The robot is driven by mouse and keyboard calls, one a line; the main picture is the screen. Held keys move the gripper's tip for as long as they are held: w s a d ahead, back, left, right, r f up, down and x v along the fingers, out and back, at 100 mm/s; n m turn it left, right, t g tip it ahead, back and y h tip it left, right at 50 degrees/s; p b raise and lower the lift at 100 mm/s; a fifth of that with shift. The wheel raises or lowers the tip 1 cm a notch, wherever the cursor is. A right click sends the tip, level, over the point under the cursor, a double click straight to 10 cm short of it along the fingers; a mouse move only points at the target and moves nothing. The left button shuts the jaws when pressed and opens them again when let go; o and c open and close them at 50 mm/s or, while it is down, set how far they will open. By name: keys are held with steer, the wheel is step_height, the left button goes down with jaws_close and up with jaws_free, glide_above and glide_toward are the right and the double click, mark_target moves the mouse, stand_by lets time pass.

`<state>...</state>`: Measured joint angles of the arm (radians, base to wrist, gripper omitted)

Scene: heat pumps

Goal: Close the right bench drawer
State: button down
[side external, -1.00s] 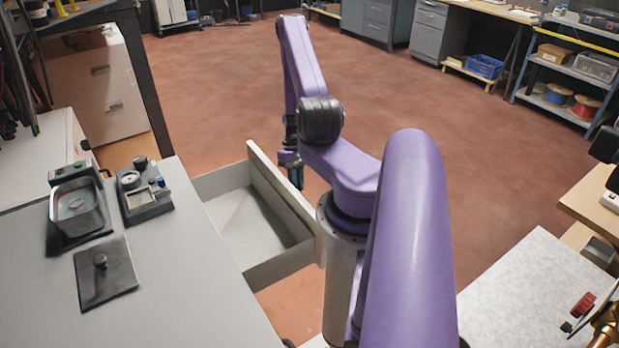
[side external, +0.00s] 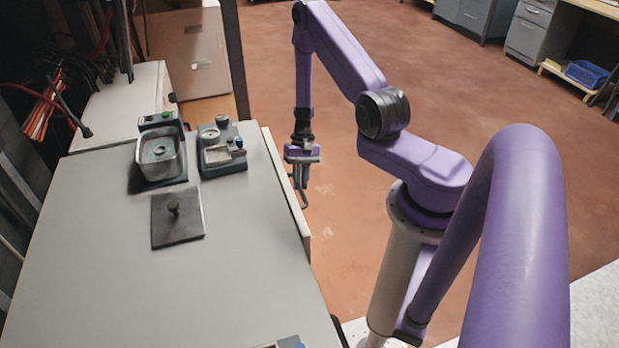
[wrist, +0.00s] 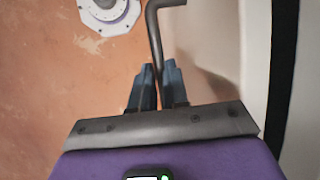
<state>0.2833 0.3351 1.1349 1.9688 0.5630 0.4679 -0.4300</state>
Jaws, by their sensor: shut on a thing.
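The right bench drawer shows in the side view as a pale front panel (side external: 287,180) close against the grey bench (side external: 240,265). No drawer interior shows, but I cannot tell whether it is fully flush. Its dark bar handle (side external: 303,200) stands out from the front. My gripper (side external: 301,176) hangs beside the front, pointing down. In the wrist view, my gripper's two blue-grey fingers (wrist: 159,80) are shut on the bent handle (wrist: 156,32), with the pale drawer front (wrist: 212,42) to their right.
A square basin device (side external: 160,155), a small gauge device (side external: 220,147) and a dark plate with a knob (side external: 178,222) sit on the bench. A large brown cabinet (side external: 185,52) stands behind. The red-brown floor (side external: 335,200) beside the drawer is open.

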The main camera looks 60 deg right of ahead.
steer(key=c, duration=1.1)
jaws_free()
steer(key=shift+r, duration=0.1)
steer(key=v, duration=1.7)
steer(key=shift+d+r, duration=0.1)
steer(key=shift+d, duration=0.05)
steer(key=shift+c, duration=0.4)
